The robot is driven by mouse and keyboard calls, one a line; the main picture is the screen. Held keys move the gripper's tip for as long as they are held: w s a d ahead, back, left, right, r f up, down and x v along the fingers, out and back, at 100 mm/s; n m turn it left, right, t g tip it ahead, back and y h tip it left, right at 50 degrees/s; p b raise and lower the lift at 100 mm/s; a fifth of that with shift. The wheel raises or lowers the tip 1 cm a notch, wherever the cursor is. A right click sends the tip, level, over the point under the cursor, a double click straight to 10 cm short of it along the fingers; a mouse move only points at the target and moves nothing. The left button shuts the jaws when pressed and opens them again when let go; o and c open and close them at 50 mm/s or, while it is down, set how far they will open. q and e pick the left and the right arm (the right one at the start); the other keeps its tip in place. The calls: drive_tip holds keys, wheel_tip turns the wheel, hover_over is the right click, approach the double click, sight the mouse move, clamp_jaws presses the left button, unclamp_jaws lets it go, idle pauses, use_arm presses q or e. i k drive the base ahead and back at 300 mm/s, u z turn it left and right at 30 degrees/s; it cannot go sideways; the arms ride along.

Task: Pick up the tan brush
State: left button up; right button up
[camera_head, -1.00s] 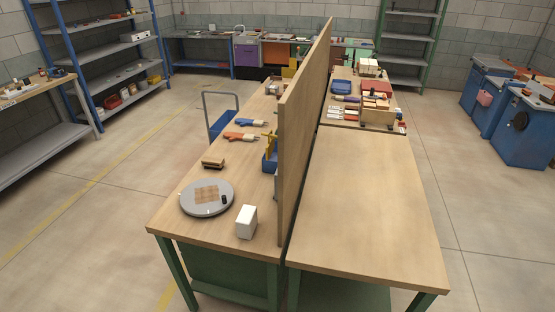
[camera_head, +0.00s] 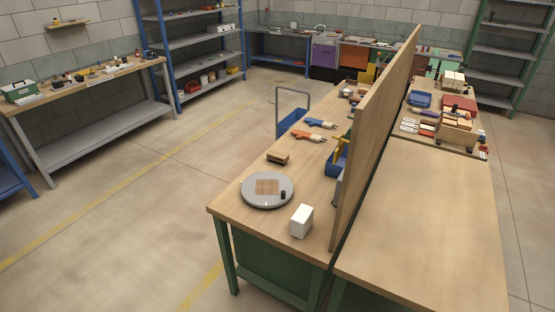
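A small tan object with a dark lower part, which looks like the tan brush (camera_head: 278,158), lies on the left half of the wooden workbench (camera_head: 234,204). It is just behind a round grey disc (camera_head: 254,200) that has a brown checkered patch and a small black item on it. Its details are too small to tell. Neither of my grippers is in view.
An upright wooden panel (camera_head: 377,140) divides the bench. A white block (camera_head: 301,221) stands near the front edge; orange and blue tools (camera_head: 313,136) and a blue bin (camera_head: 338,160) lie farther back. A blue cart (camera_head: 290,119) stands beyond the bench's left side. Left floor is clear.

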sight(274, 157)
drive_tip(key=k, duration=1)
drive_tip(key=u, duration=1.1)
drive_tip(key=i, duration=6.2)
drive_tip(key=z, duration=2.3)
